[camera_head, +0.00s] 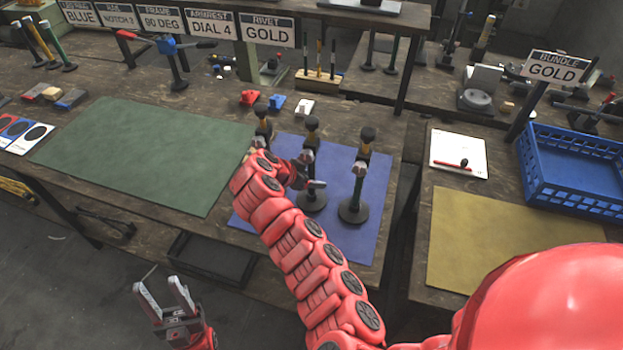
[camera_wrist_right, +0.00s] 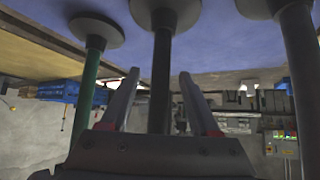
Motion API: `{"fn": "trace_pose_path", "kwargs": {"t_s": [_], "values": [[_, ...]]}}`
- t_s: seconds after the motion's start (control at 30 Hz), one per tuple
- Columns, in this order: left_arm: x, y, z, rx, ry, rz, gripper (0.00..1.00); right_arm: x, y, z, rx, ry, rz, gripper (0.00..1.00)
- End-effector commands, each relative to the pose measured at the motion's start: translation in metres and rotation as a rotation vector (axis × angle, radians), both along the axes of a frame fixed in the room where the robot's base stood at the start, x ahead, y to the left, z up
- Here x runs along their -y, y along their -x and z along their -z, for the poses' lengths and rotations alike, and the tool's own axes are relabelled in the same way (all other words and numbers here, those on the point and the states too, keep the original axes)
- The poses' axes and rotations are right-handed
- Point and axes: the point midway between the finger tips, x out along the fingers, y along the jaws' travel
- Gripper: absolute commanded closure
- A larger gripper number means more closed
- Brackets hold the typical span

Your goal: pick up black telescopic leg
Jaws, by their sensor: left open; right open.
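Three telescopic legs stand upright on the blue mat (camera_head: 375,230). The middle one, the black leg (camera_head: 312,133), has a dark round base (camera_head: 313,204). My right gripper (camera_head: 311,171) is open at this leg. In the right wrist view, which is upside down, the black leg (camera_wrist_right: 161,80) stands between the two spread fingers (camera_wrist_right: 158,98); contact cannot be told. A green leg (camera_head: 357,184) stands to the right. A grey leg (camera_wrist_right: 302,70) is on the other side; its lower part is hidden by my right arm in the head view. My left gripper (camera_head: 162,292) is open and empty, low in front of the table.
A green mat (camera_head: 145,155) lies left on the table.

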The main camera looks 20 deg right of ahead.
Motion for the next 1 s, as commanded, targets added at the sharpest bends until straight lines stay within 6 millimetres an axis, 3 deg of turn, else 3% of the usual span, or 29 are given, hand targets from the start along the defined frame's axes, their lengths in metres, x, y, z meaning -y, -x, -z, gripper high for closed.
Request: {"fn": "trace_pose_path", "kwargs": {"t_s": [0.13,0.4,0.5,1.0], "values": [[0.0000,0.0001,0.0004,0.000,0.000,0.000,0.50,-0.0005,0.0000,0.0001,0.001,0.000,-0.001,0.38],[0.0000,0.0000,0.0004,0.000,0.000,0.000,0.50,-0.0007,0.0000,-0.0001,0.000,0.000,-0.001,0.86],[0.0000,0.0001,0.0004,0.000,0.000,0.000,0.50,-0.0007,0.0000,-0.0001,-0.001,0.000,-0.001,1.00],[0.0000,0.0000,0.0003,0.000,0.000,0.000,0.50,-0.0009,0.0001,-0.0001,0.000,0.000,-0.001,1.00]]}}
